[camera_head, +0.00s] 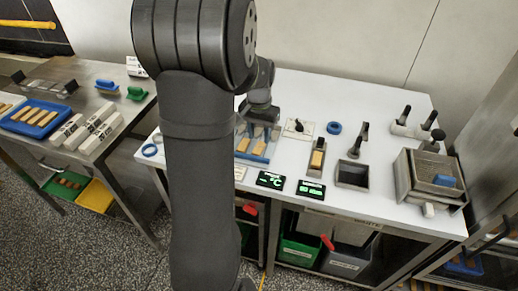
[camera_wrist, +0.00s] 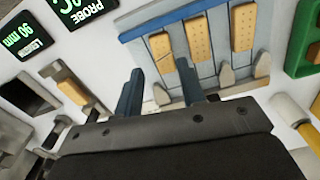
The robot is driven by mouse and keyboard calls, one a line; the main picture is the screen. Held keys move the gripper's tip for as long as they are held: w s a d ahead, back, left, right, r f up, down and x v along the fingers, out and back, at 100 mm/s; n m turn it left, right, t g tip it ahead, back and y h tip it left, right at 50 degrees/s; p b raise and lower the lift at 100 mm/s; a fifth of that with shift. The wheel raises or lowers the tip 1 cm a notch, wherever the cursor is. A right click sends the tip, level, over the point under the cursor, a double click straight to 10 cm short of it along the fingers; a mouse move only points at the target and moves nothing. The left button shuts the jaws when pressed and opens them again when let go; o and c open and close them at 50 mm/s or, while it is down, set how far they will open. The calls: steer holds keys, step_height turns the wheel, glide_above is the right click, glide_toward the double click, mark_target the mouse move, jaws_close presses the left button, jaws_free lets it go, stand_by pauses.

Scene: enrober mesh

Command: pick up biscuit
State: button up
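Several tan, dotted oblong biscuits lie on a blue-edged rack (camera_wrist: 142,30) in the wrist view. The left biscuit (camera_wrist: 162,50) has a dark diagonal line across it. A middle biscuit (camera_wrist: 197,37) and a right biscuit (camera_wrist: 243,27) lie beside it. My gripper (camera_wrist: 158,69) is open, with its two fingers apart near the lower end of the left biscuit. I cannot tell its height above the rack. In the camera_head view the rack (camera_head: 267,158) is partly hidden by my arm, and the fingertips are not clear.
One biscuit (camera_head: 317,159) sits in a narrow holder right of the rack. A blue tray (camera_head: 18,128) of biscuits is on the left table. The white bench's back is largely clear.

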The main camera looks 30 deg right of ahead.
mark_target(259, 147)
steer(key=shift+w+d+f, duration=0.1)
steer(key=shift+w+f, duration=0.05)
steer(key=shift+f, duration=1.2)
steer(key=shift+w+d+f, duration=0.1)
steer(key=shift+w+f, duration=0.05)
steer(key=shift+f, duration=1.2)
steer(key=c, duration=0.5)
